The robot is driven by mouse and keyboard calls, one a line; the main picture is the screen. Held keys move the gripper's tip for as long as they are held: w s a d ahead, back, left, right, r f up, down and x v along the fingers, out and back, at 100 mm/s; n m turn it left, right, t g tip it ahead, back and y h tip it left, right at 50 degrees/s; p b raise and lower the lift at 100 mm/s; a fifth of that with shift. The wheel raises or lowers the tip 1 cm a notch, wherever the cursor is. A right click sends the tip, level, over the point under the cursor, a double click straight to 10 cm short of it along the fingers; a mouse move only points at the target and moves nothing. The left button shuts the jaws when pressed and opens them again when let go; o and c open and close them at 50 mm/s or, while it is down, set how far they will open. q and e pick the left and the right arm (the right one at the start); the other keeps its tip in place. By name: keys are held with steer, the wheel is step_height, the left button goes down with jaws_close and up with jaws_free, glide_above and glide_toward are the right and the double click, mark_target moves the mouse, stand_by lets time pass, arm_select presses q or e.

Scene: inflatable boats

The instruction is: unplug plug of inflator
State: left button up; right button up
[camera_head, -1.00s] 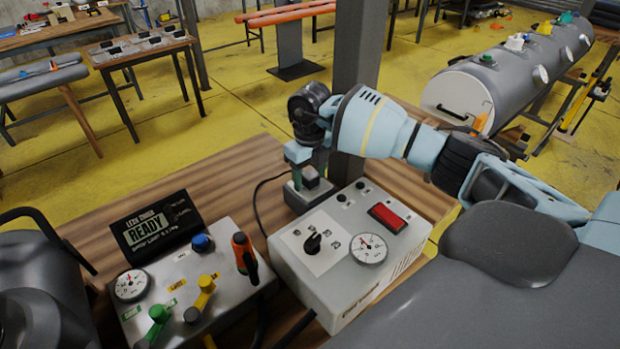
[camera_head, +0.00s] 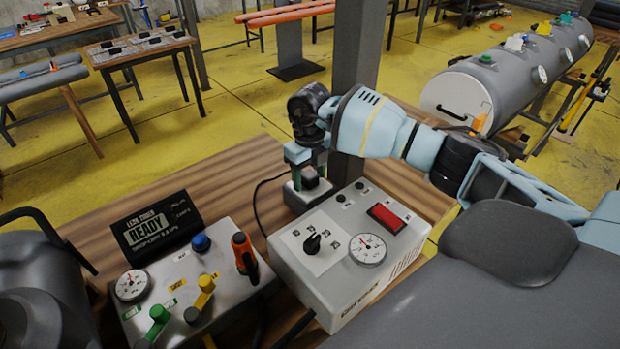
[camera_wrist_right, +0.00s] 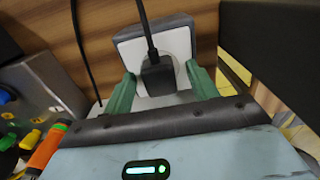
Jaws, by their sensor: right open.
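The black plug (camera_wrist_right: 158,78) of the inflator sits in a white socket face on a grey socket box (camera_wrist_right: 128,48), with its cord running up out of it in the right wrist view. My right gripper (camera_wrist_right: 161,92) is open, with one green finger on each side of the plug. A gap shows between the plug and each finger. In the head view the right gripper (camera_head: 308,158) is over the socket box (camera_head: 296,198) and partly hides the plug. The grey-white inflator (camera_head: 345,240) stands beside the box. My left gripper is not in view.
A control box (camera_head: 190,290) with coloured valves and a READY display (camera_head: 155,225) stands left of the inflator. A grey post (camera_head: 358,80) rises close behind my right gripper. Bare wooden tabletop (camera_head: 210,180) lies to the left of the socket box.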

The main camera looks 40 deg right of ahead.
mark_target(309, 174)
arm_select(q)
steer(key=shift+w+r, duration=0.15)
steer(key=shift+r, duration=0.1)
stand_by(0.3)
arm_select(e)
jaws_close()
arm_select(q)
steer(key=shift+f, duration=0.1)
arm_select(e)
steer(key=shift+r, duration=0.1)
